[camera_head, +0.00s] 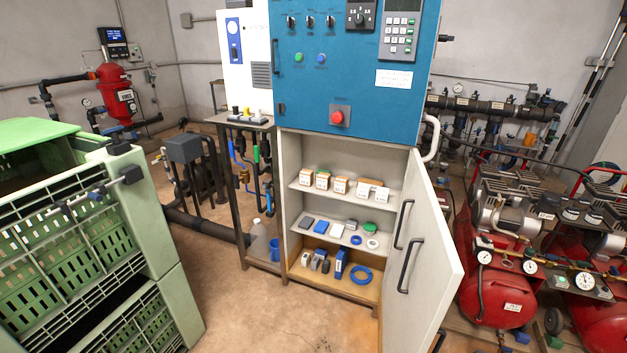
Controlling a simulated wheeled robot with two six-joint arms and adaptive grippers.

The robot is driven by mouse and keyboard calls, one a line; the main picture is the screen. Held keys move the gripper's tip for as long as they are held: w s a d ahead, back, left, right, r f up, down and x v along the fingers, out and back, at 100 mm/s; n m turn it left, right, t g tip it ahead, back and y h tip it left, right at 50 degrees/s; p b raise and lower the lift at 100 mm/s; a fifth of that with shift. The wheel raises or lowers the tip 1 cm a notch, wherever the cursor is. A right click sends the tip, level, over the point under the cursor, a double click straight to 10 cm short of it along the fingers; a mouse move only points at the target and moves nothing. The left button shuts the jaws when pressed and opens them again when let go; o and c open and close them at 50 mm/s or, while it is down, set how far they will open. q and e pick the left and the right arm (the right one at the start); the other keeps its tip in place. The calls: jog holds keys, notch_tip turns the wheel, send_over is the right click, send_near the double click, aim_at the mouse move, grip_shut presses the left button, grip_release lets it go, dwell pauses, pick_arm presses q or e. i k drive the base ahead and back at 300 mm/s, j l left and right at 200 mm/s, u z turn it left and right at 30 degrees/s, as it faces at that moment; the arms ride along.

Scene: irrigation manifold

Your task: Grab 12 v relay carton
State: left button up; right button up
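Several small white-and-orange cartons (322,181) stand in a row on the upper shelf (325,196) of an open cabinet under a blue control panel. The leftmost carton (306,177) and a wider carton (373,190) at the right end are part of this row. Their labels are too small to read, so I cannot tell which one is the 12 V relay carton. Neither of my grippers shows in the head view.
The cabinet door (424,260) stands open to the right. Lower shelves hold small parts, including a blue box (341,263) and blue ring (361,275). Green crates (150,215) stand left, red compressors (490,290) right. Floor (250,310) before the cabinet is clear.

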aim_at(340, 183)
jog(key=i+j+z, duration=0.25)
jog(key=i+j, duration=1.45)
jog(key=j, duration=0.1)
